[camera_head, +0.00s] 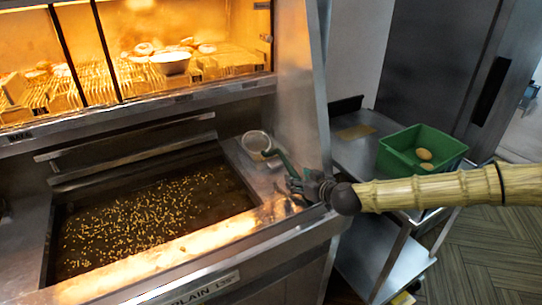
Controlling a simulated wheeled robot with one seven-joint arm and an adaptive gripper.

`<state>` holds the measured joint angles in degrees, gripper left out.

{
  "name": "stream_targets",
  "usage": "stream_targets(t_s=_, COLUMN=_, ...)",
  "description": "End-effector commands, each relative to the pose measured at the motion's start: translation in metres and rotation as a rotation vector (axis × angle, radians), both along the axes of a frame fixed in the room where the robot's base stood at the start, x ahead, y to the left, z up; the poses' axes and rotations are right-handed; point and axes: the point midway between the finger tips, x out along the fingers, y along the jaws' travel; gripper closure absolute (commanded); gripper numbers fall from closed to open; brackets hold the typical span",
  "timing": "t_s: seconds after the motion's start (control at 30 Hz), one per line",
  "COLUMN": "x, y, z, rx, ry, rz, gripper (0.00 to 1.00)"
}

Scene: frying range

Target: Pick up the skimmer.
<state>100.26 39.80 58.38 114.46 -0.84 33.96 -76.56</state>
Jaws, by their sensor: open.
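The skimmer has a round, pale metal head (257,143) and a green handle (285,162). It rests on the steel ledge at the right end of the fryer, with the handle slanting down to the right toward my gripper. My gripper (293,188) is open, above the fryer's front right corner, close to the lower end of the handle. I cannot tell whether its fingers touch or surround the handle. The handle's end is partly hidden by the gripper. My arm reaches in from the right.
The fryer vat (150,222) holds dark oil with many floating crumbs. A lit warming cabinet (130,103) stands behind it, and a steel side panel (301,90) rises beside the ledge. A green bin (398,160) with potato-like items stands on a steel cart (352,150) at right.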

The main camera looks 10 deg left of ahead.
Motion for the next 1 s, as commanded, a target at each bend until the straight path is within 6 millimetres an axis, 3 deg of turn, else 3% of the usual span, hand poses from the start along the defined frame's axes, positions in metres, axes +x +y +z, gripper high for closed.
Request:
stream_targets(t_s=0.53, x=0.0122, y=0.0092, z=-0.0062, rx=0.000, ry=0.000, rz=0.000, gripper=0.46)
stream_targets(t_s=0.83, x=0.0121, y=0.0092, z=-0.0063, rx=0.000, ry=0.000, rz=0.000, gripper=1.00)
stream_targets(t_s=1.0, x=0.0123, y=0.0092, z=-0.0056, rx=0.001, ry=-0.001, rz=0.000, gripper=1.00)
